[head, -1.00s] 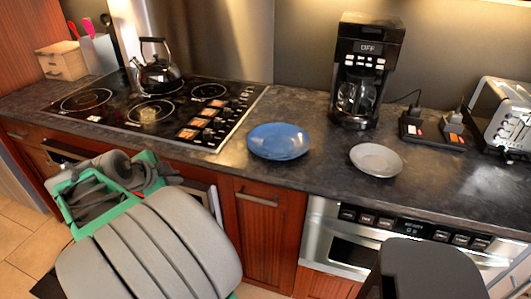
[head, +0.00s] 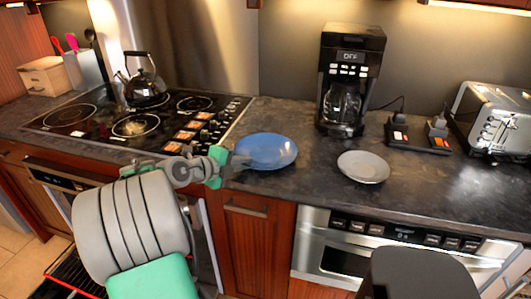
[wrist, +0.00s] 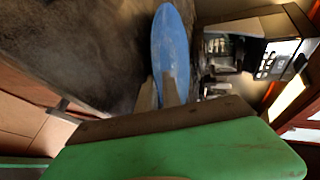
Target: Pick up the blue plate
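The blue plate (head: 265,151) lies on the dark countertop, right of the cooktop. My gripper (head: 238,164) is at the plate's left rim, with its fingers pointing right toward it. In the wrist view the blue plate (wrist: 170,40) shows nearly edge-on. The two fingers of my gripper (wrist: 158,90) stand a little apart there, and one overlaps the plate's near end. I cannot tell whether a finger touches the rim.
A grey plate (head: 363,167) lies right of the blue plate. A coffee maker (head: 350,80) stands behind, with a toaster (head: 492,121) at the far right. The cooktop (head: 130,122) with a kettle (head: 145,82) is on the left. The counter's right front is clear.

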